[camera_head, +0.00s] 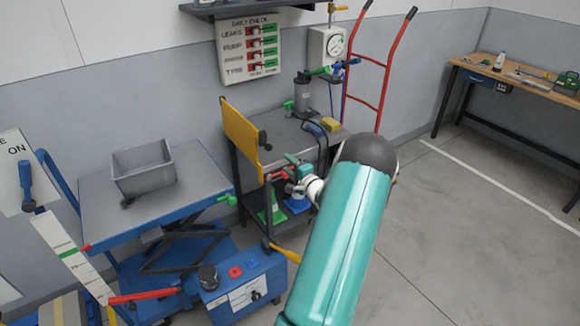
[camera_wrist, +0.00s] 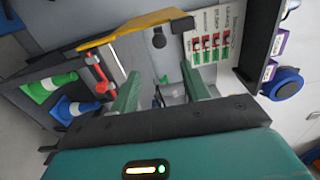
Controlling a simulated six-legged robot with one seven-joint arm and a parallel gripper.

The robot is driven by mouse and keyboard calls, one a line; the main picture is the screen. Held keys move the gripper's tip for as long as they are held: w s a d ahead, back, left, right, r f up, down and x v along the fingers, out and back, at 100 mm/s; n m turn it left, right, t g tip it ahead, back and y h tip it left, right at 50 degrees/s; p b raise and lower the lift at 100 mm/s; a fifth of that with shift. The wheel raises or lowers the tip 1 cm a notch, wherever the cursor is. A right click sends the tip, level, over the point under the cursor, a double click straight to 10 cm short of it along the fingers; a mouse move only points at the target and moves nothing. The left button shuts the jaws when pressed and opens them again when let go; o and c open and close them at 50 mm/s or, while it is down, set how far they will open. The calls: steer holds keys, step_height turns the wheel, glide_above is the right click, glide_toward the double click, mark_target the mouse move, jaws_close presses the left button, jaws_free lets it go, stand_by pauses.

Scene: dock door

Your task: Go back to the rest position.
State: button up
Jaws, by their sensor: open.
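My teal arm reaches forward from the bottom of the head view, and its dark rounded joint hides part of the cart behind it. My gripper (camera_head: 291,168) is beside the dark cart (camera_head: 283,133), near its yellow panel (camera_head: 241,137). In the wrist view my gripper (camera_wrist: 161,88) has its two green fingers wide apart, with nothing held between them. The yellow panel (camera_wrist: 132,28) and a red part (camera_wrist: 98,76) are to the left of the fingers there. I cannot tell the exact clearance to the red part.
A blue lift table (camera_head: 205,180) with a grey bin (camera_head: 144,170) stands left. A red hand truck (camera_head: 368,75) leans at the back wall. Green and blue cones (camera_wrist: 48,88) are on the cart's lower shelf. A workbench (camera_head: 520,85) is far right; floor (camera_head: 470,240) between is clear.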

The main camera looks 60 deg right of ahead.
stand_by(0.4)
steer(key=w+a+r+n+g+y, duration=0.1)
steer(key=w+a+r+n, duration=0.2)
steer(key=w+a+r, duration=0.3)
steer(key=w+a+r+n+g+y, duration=0.1)
steer(key=w+a+r+n+g, duration=0.2)
steer(key=w, duration=0.5)
steer(key=w+a+r+n+g, duration=0.1)
steer(key=a+r+n, duration=0.15)
steer(key=a, duration=0.45)
steer(key=w+a+r+n, duration=0.2)
steer(key=a+r, duration=0.2)
steer(key=a, duration=0.3)
steer(key=w+a+r+n+g, duration=0.1)
steer(key=a+r+n, duration=0.15)
steer(key=a, duration=0.35)
steer(key=s+a+r+n+g+y, duration=0.1)
steer(key=s+a+r+n+y, duration=0.2)
steer(key=a, duration=0.8)
steer(key=s+a+r+n, duration=0.2)
steer(key=s+a, duration=0.3)
steer(key=a, duration=0.5)
steer(key=s+a+f+n+g+y, duration=0.1)
steer(key=s+a+n+y, duration=0.3)
steer(key=s+a, duration=0.8)
steer(key=shift+s+a+f+n+g, duration=0.35)
steer(key=shift+a+n+g, duration=0.55)
steer(key=shift+n, duration=0.3)
